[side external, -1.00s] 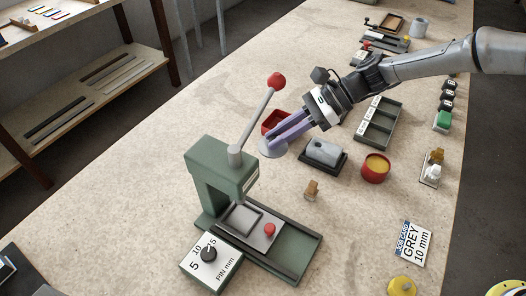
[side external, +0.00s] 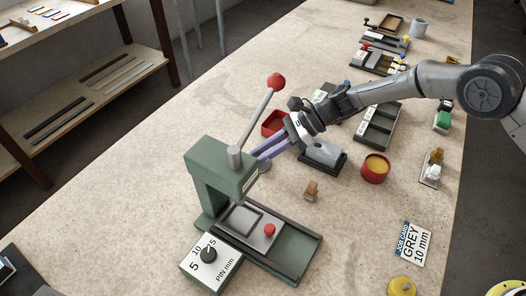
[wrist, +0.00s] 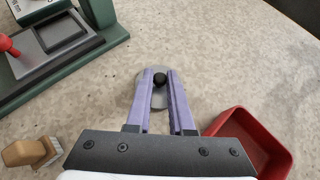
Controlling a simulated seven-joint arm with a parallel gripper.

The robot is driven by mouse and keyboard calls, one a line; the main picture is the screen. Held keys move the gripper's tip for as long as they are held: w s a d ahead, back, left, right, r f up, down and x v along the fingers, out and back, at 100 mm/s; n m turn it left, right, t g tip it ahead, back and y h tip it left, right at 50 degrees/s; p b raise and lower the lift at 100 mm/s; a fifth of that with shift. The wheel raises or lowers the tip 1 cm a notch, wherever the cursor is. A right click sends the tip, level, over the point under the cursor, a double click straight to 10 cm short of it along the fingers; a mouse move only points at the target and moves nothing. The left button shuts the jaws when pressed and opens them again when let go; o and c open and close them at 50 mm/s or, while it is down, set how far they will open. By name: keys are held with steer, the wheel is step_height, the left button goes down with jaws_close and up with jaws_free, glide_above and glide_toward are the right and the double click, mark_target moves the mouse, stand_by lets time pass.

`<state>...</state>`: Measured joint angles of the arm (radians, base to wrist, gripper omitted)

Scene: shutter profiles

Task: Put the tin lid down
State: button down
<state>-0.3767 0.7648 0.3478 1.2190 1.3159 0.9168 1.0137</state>
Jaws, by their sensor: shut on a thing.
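The tin lid is a round grey disc with a black knob. In the wrist view the lid (wrist: 159,100) is between and under my gripper's fingertips (wrist: 160,80), which are shut on its knob. In the side view my gripper (side external: 260,157) points down and left beside the green press, and the lid (side external: 264,168) shows partly below the fingertips. It is level or nearly so, at or close above the bench; I cannot tell whether it touches. An open red tin (side external: 375,169) with yellow contents stands to the right.
The green press (side external: 222,165) with its red-knobbed lever stands close to the left. A red tray (side external: 271,124) lies behind my fingers; it also shows in the wrist view (wrist: 252,140).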

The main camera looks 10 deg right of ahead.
steer(key=shift+f, duration=0.1)
steer(key=c, duration=0.8)
jaws_free()
steer(key=v, duration=1.2)
steer(key=shift+r, duration=0.25)
